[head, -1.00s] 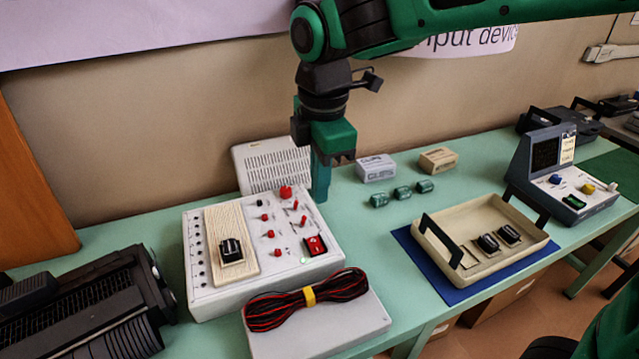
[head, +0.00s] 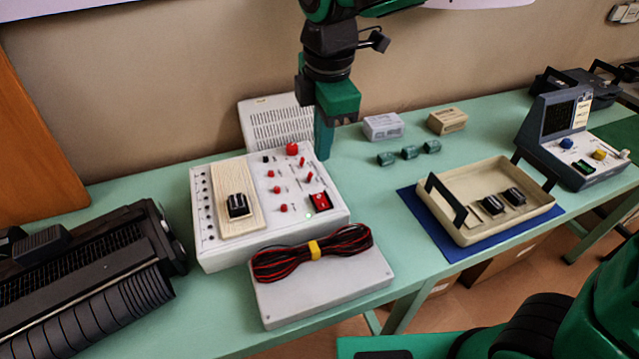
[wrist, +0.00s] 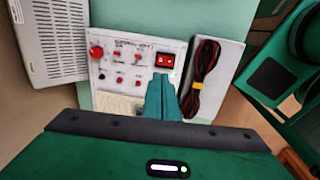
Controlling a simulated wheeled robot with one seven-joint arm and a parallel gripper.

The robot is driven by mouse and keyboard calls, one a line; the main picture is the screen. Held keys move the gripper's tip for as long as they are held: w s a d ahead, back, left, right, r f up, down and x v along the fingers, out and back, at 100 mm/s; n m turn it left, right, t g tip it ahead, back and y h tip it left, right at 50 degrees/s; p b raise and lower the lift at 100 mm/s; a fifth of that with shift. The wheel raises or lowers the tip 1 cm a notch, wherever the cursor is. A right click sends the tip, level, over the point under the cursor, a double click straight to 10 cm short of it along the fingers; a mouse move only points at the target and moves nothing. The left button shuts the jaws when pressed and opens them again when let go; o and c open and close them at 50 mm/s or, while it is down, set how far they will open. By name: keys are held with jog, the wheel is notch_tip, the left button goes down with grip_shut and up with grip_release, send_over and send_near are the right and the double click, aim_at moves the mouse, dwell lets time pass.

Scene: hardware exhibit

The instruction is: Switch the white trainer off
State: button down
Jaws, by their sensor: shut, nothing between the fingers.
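The white trainer (head: 290,228) lies on the green table, with red knobs, small switches and a wooden board (head: 222,208) bearing a black part. Its red rocker switch (head: 320,201) is at the right front of its panel, with a small green light beside it. The rocker also shows in the wrist view (wrist: 165,60), near the panel's edge. My gripper (head: 323,155) is shut and empty, pointing down above the back right of the trainer. In the wrist view my gripper (wrist: 161,85) appears just below the rocker, apart from it as far as I can tell.
A grey box with a red-black cable bundle (head: 312,254) sits in front of the trainer. A vented white case (head: 275,124) stands behind it. A black machine (head: 85,278) is at left. A beige tray (head: 480,220) and several green parts (head: 409,152) are at right.

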aim_at(322, 202)
jog(key=f, duration=0.4)
jog(key=w+f, duration=0.1)
jog(key=f, duration=0.7)
jog(key=shift+w+a+f, duration=0.1)
jog(key=shift+w+a, duration=0.05)
jog(key=shift+a, duration=0.1)
jog(key=shift+a, duration=0.15)
jog(key=shift+f, duration=0.1)
jog(key=shift+d, duration=0.25)
jog(key=shift+d+f, duration=0.1)
jog(key=shift+s+d, duration=0.15)
jog(key=shift+s, duration=0.55)
jog(key=shift+r, duration=0.2)
